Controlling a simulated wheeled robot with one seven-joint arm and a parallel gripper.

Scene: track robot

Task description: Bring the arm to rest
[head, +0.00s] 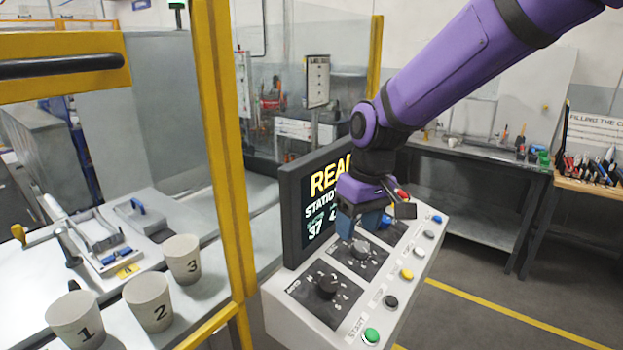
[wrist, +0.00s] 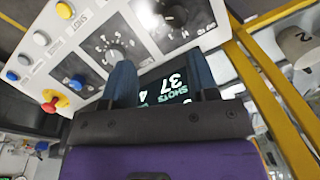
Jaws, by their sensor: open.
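My purple arm reaches in from the upper right in the head view. My gripper (head: 362,222) points down over the control panel (head: 402,285), close to its dials and in front of the screen (head: 318,200). In the wrist view my gripper (wrist: 163,85) shows two blue fingers spread apart with nothing held between them. One grey dial (wrist: 117,55) shows beside a finger in the wrist view. I cannot tell whether the fingers touch the panel.
A yellow-framed enclosure (head: 222,150) stands to the left. Cups numbered 1 (head: 76,322), 2 (head: 148,302) and 3 (head: 183,260) stand on its counter. A workbench (head: 480,155) is behind at right. The floor at lower right is clear.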

